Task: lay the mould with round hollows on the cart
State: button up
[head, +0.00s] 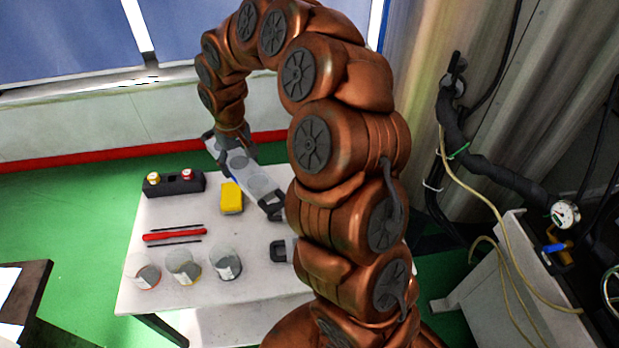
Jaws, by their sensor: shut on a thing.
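Nothing in view is clearly the cart.
A yellow block (231,197), a dark box with yellow and red knobs (174,183), a red tool (174,235) between thin dark rods, and clear beakers (225,263) stand on the table. A dark-edged surface (28,300) is lower left. A machine with a gauge (563,214) is at right.

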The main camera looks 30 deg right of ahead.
jog(key=s+d+f+n+b, duration=0.4)
jog(key=d+b, duration=0.1)
jog(key=d, duration=0.1)
jog(key=s+d+f+n+b, duration=0.3)
jog(key=s+d+f+b, duration=0.2)
jog(key=s+d+f+n+b, duration=0.4)
jog(key=d+b, duration=0.1)
jog(key=d, duration=0.1)
jog(key=shift+s+d+f+n, duration=0.25)
jog(key=shift+s+d+n, duration=0.05)
jog(key=shift+s, duration=0.1)
jog(key=shift+w+d+f+p, duration=0.25)
jog(key=shift+w+d+p, duration=0.7)
jog(key=shift+w, duration=1.4)
jog(key=shift+w+d+f+p, duration=0.3)
jog(key=shift+w+d, duration=1.2)
jog(key=shift+w, duration=0.85)
jog(key=shift+w+d+f+p, duration=0.2)
jog(key=shift+w+d+p, duration=0.75)
jog(key=shift+w, duration=1.4)
jog(key=shift+d+f+p, duration=0.15)
jog(key=shift+f+p, duration=0.1)
jog(key=shift+f, duration=0.65)
jog(key=shift+d+f+p, duration=0.1)
jog(key=shift+f+p, duration=0.1)
jog(key=shift+f, duration=0.65)
jog(key=shift+f, duration=0.15)
jog(key=o, duration=1.8)
